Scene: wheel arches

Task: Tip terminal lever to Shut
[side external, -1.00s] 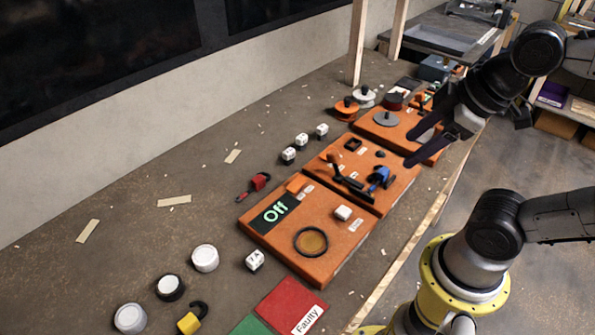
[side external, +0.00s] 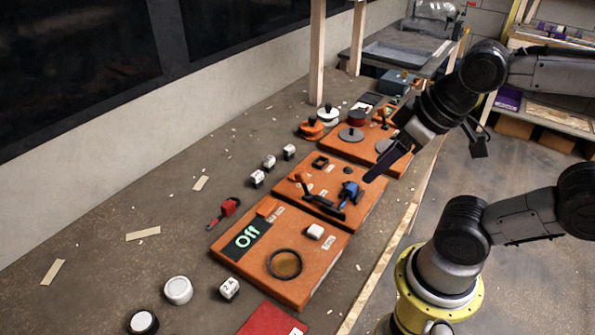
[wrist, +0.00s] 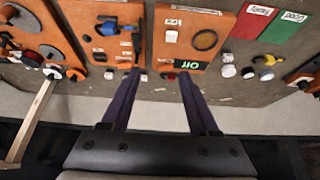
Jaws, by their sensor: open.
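I cannot tell for sure which part is the terminal lever, and no "Shut" label can be read. My gripper (side external: 380,165) hangs above the right edge of this panel, empty and apart from the parts. In the wrist view my gripper (wrist: 160,74) has its two dark fingers spread wide. There the black lever (wrist: 107,28) lies to the left, beyond the fingertips.
The near orange panel (side external: 318,283) has a lit "Off" display (side external: 247,236) and a black ring (side external: 285,264). The far panel (side external: 372,152) holds grey discs. A wooden post (side external: 317,60) stands behind.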

